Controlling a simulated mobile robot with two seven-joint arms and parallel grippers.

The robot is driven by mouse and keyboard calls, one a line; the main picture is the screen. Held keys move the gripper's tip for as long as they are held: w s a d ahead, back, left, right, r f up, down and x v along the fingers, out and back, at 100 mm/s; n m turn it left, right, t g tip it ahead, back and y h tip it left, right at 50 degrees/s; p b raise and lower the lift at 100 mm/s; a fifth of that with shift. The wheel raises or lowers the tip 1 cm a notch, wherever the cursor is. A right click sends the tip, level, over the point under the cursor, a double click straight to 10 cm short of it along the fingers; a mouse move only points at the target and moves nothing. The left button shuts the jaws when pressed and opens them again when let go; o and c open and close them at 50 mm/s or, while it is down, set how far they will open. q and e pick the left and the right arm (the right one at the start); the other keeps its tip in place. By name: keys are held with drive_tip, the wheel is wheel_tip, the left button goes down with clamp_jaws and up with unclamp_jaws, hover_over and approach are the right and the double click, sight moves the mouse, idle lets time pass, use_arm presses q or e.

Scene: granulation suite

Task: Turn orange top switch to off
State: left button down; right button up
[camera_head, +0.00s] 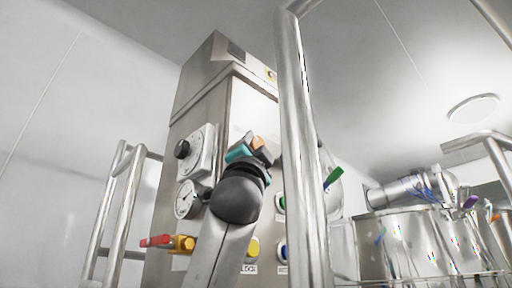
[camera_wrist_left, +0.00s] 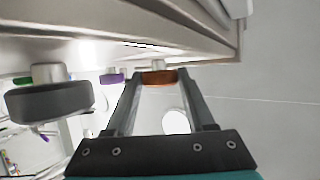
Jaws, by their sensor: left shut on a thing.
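The orange top switch (camera_wrist_left: 158,77) sits on the metal cabinet face in the left wrist view, between the tips of my left gripper's two fingers. In the head view a small part of the orange switch (camera_head: 258,143) shows beside the teal and dark parts of my left gripper (camera_head: 262,153). My left gripper is shut on the switch, and its wrist hides much of the panel around it. Which way the switch points is hard to tell. My right gripper is in neither view.
A metal rail (camera_head: 293,120) stands right of my arm. Steel vessels (camera_head: 400,250) are at right. A dark knob (camera_wrist_left: 50,102) is left of my fingers.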

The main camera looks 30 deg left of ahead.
use_arm(q)
drive_tip(key=shift+c, duration=1.3)
unclamp_jaws()
drive_tip(key=shift+f+h, duration=0.1)
drive_tip(key=shift+h, duration=0.2)
drive_tip(key=b+v, duration=0.7)
drive_tip(key=v, duration=0.8)
drive_tip(key=shift+d, duration=0.1)
drive_tip(key=shift+f, duration=0.1)
